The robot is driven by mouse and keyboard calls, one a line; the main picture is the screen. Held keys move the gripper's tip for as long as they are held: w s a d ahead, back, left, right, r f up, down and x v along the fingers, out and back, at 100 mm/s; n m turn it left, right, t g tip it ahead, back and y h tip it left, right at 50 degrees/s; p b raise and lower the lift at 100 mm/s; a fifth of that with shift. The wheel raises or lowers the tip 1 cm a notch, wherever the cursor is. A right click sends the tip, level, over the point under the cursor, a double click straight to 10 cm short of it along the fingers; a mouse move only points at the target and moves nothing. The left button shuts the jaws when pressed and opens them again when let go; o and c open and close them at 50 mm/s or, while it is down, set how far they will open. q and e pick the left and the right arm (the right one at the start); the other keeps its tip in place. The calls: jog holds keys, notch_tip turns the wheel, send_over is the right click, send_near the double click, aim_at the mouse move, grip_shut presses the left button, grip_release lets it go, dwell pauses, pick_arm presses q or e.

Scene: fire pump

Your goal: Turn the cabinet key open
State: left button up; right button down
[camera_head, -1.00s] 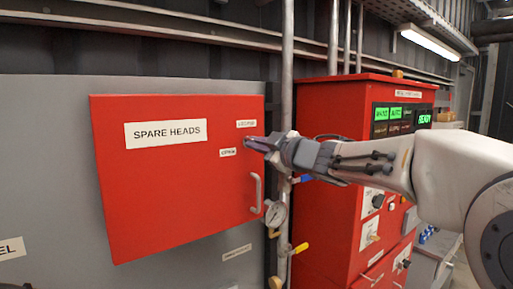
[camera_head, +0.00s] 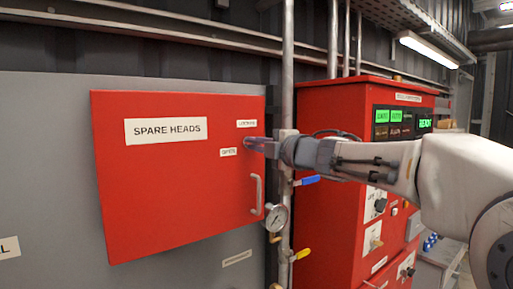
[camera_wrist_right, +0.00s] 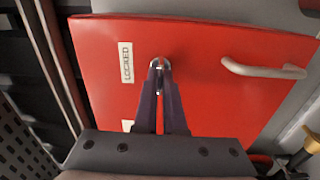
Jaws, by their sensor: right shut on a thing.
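The red cabinet (camera_head: 170,190) marked SPARE HEADS hangs on a grey panel, its door shut. My right gripper (camera_head: 250,143) reaches in from the right to the door's right side, between the upper LOCKED label (camera_head: 246,124) and the lower label (camera_head: 228,152). In the right wrist view the gripper (camera_wrist_right: 160,68) has its fingertips together at the round metal key lock (camera_wrist_right: 160,62). The gripper is shut on the key, which the fingers mostly hide. The LOCKED label (camera_wrist_right: 126,62) is left of the lock there. My left gripper is not in view.
The door handle (camera_head: 257,194) is below the gripper; it also shows in the right wrist view (camera_wrist_right: 262,70). A pressure gauge (camera_head: 277,217), blue-handled valve (camera_head: 306,181) and vertical pipe (camera_head: 287,60) are close by. A red control cabinet (camera_head: 330,210) stands right.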

jog(key=shift+n, duration=0.3)
jog(key=c, duration=1)
grip_release()
jog(key=b+v, duration=0.2)
jog(key=v, duration=0.8)
jog(key=shift+s, duration=0.2)
jog(key=shift+d, duration=0.1)
